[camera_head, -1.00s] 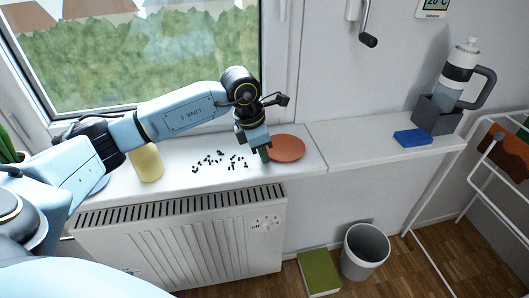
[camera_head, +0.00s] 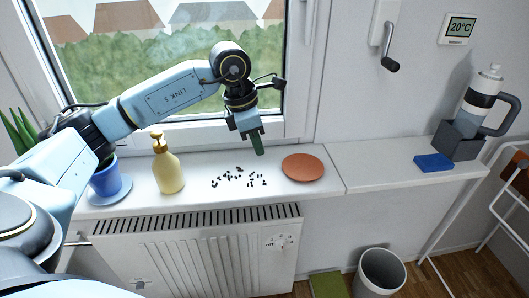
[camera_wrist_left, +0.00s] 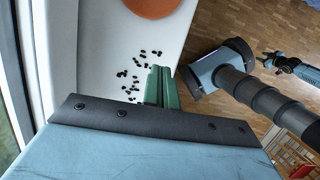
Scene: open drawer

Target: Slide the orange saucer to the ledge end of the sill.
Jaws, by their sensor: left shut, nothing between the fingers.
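The orange saucer (camera_head: 302,167) lies flat near the right end of the white window sill (camera_head: 215,200), just left of the seam with the lower-right ledge (camera_head: 385,165). In the left wrist view part of the saucer (camera_wrist_left: 152,6) shows at the top edge. My left gripper (camera_head: 259,150) is shut and empty, its green fingers pointing down above the sill, left of and apart from the saucer. The shut fingers also show in the left wrist view (camera_wrist_left: 161,84). A small dark arm end at the wrist view's right may be my right gripper; its jaws are unreadable.
Several dark bits (camera_head: 238,178) lie scattered left of the saucer. A yellow pump bottle (camera_head: 168,172) and a blue pot (camera_head: 105,178) stand farther left. A blue block (camera_head: 433,162) and a grey holder (camera_head: 458,141) with a flask are on the right-hand ledge; its near stretch is clear.

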